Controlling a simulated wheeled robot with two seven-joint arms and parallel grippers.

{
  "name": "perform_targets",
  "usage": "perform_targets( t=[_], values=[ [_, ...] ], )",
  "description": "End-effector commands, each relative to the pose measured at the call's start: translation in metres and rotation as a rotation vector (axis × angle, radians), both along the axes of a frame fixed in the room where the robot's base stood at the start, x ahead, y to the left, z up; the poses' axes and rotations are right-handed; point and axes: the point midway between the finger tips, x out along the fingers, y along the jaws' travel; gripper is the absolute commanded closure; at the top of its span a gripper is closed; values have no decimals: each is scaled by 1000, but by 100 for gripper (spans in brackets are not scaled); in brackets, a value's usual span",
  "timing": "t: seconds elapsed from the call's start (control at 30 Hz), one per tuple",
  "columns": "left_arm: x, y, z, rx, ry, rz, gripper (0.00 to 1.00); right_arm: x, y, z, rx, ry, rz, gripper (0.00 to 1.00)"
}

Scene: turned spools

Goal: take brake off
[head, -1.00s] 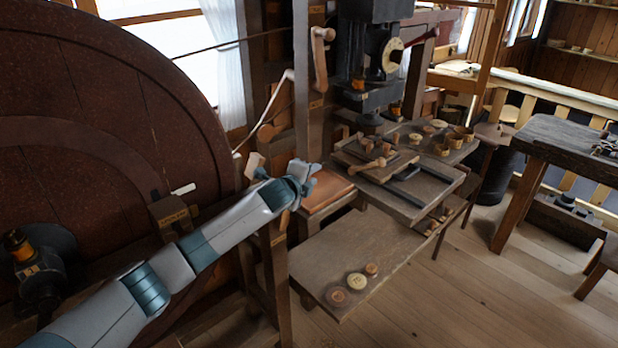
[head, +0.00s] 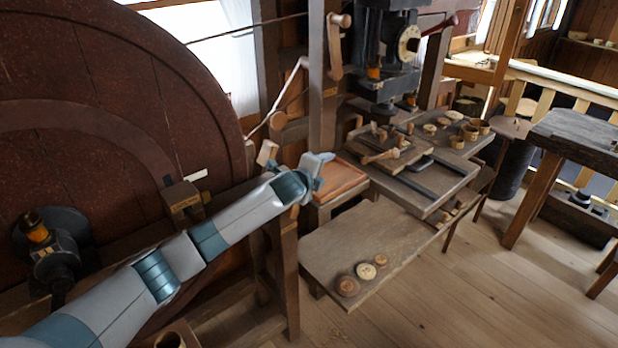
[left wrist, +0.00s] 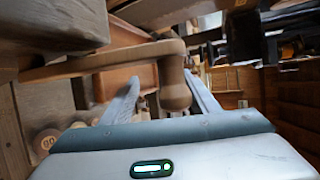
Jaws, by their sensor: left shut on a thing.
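My left gripper (head: 318,172) is at the end of my arm beside the big dark red wheel (head: 90,100). In the left wrist view the gripper (left wrist: 161,78) has its two fingers on either side of a turned wooden handle (left wrist: 175,88), and it is shut on it. The handle joins a flat wooden lever (left wrist: 110,60) that runs off to the left. In the head view the gripper hides the held handle. A wooden block with a label (head: 181,199) sits at the wheel's lower right; I cannot tell whether it is the brake.
Behind are a dark machine (head: 385,60) and a wooden crank handle (head: 336,50) on a post. A heavy table (head: 575,135) stands at right. The floor (head: 450,300) in front is clear.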

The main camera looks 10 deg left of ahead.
Motion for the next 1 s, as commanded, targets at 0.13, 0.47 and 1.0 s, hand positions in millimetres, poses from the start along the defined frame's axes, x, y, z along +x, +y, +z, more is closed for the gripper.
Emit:
perform_targets(
  t=[0.13, 0.47, 1.0],
  values=[
    [-11, 1, -6, 3, 11, -2, 54, 0, 0, -3, 0, 0, 0, 68],
    [-45, 8, 8, 1, 9, -5, 54, 0, 3, -12, 3, 0, -1, 68],
    [-118, 28, 42, 1, 0, -3, 54, 0, 3, -31, 3, 0, -2, 68]
  ],
)
